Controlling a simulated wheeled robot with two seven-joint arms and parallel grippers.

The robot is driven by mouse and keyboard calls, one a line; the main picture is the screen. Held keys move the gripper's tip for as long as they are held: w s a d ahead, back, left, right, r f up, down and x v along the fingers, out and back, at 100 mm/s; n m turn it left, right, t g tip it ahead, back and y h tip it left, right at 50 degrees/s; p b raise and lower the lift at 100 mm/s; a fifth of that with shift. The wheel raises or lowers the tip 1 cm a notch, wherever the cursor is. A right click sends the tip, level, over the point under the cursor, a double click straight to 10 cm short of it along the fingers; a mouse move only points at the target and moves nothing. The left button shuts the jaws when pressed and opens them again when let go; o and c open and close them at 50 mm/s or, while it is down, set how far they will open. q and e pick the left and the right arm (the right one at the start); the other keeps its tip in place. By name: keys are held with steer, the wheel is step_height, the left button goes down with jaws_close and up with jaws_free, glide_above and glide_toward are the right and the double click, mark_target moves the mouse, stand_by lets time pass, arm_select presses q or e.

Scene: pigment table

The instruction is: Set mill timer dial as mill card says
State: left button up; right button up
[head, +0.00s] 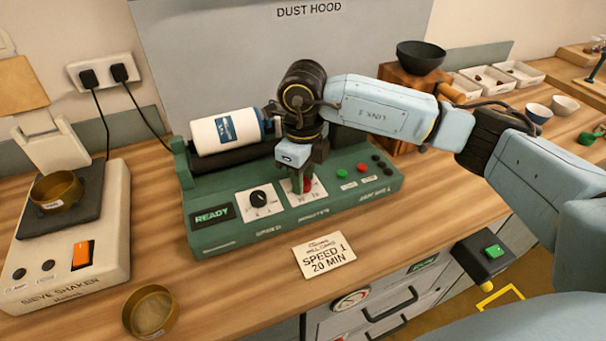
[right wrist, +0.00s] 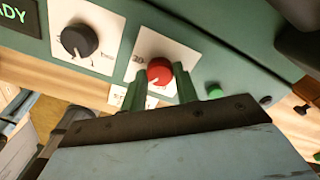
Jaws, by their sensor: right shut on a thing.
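The green mill base (head: 225,235) stands at the middle of the table with a white jar (head: 225,132) lying on top. Its display reads READY. The mill card (head: 325,257) in front reads SPEED 1, 20 MIN. My right gripper (head: 303,182) comes down over the timer dial (head: 309,184), a red knob on a white plate. In the right wrist view the red dial (right wrist: 160,72) sits between the green fingers, which are shut on it. Its exact setting is too small to read. The black speed dial (head: 259,199) is to its left. My left gripper is not in view.
A sieve shaker (head: 85,265) stands at the left with a brass sieve (head: 57,190) on it. Another sieve (head: 150,311) lies in front. Green (head: 341,174) and red (head: 362,168) buttons are right of the dial. A wooden block with a dark bowl (head: 421,55) is behind.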

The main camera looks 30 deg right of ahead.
steer(key=o, duration=1)
steer(key=shift+c, duration=0.2)
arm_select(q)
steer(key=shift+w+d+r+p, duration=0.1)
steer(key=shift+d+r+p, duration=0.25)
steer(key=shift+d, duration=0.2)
arm_select(e)
step_height(320, 180, up, 14)
steer(key=shift+f, duration=0.25)
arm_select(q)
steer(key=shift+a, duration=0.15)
